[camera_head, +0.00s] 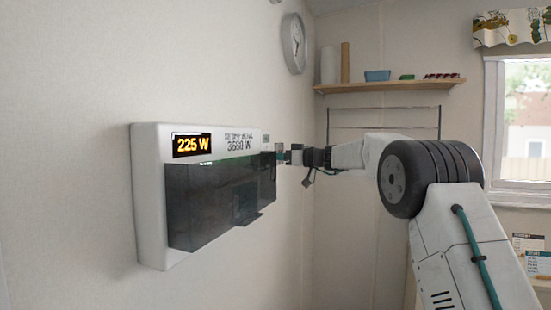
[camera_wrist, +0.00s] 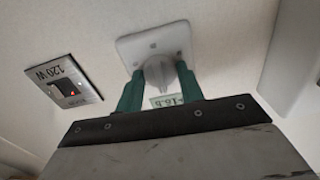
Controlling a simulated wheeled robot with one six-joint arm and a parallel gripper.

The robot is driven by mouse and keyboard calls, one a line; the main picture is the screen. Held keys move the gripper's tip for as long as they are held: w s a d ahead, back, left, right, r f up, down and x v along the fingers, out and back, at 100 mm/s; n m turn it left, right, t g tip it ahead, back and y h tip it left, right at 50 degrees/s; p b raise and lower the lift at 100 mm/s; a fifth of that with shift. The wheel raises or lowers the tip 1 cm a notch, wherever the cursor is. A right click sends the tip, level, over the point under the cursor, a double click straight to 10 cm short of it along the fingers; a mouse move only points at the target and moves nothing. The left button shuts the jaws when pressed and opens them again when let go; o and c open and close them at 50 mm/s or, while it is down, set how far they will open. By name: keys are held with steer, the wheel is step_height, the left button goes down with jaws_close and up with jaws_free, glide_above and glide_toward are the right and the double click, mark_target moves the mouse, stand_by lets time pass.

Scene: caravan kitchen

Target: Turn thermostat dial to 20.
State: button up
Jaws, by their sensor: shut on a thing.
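The thermostat is a square white plate (camera_wrist: 128,44) on the wall with a round pale dial (camera_wrist: 158,72) in its middle, in the wrist view. A small display (camera_wrist: 164,101) beside the dial shows digits that I cannot read surely, as they look turned over and partly covered. My gripper (camera_wrist: 160,78) has its two teal fingers shut on the dial, one on each side.
A white power box (camera_head: 150,190) with a dark cover and a "225 W" readout juts from the wall left of my gripper. A switch plate marked 120 W (camera_wrist: 62,80) with a red light is beside the thermostat. A shelf (camera_head: 390,87) and a wire rack (camera_head: 383,108) are behind my arm.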

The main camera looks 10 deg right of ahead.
steer(key=m, duration=2.3)
steer(key=shift+m, duration=0.3)
steer(key=shift+f, duration=0.1)
stand_by(0.3)
steer(key=o, duration=1)
steer(key=shift+v, duration=4)
